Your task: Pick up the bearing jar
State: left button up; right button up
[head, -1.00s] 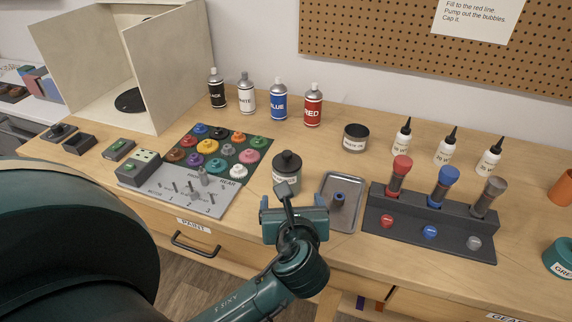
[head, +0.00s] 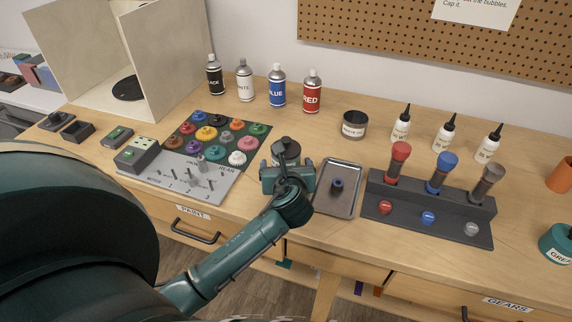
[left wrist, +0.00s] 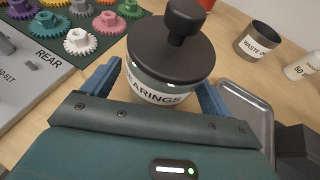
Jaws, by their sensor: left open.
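The bearing jar (head: 286,147) stands upright on the bench, with a dark lid and knob. In the left wrist view its label (left wrist: 158,94) reads "EARINGS" in part, on a pale body. My left gripper (head: 287,172) is at the jar's near side and hides most of its body in the head view. In the left wrist view the blue fingers of the open gripper (left wrist: 158,82) lie one on each side of the jar. I cannot tell whether they touch it. My right gripper is not in view.
A grey metal tray (head: 347,206) holding a small dark part is just right of the gripper. Gears on a dark mat (head: 255,128) lie to the left. A waste tin (head: 354,125) stands behind. A dark rack (head: 455,207) with coloured-top tools is further right.

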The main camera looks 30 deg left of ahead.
aim_at(286, 139)
pick_arm(q)
jog(key=shift+w+a+f, duration=0.1)
jog(key=shift+w+a, duration=0.05)
jog(key=shift+w, duration=0.05)
jog(key=shift+c, duration=0.5)
jog(key=c, duration=1.1)
notch_tip(286, 139, up, 10)
jog(key=shift+r+p, duration=0.1)
jog(key=shift+p, duration=0.5)
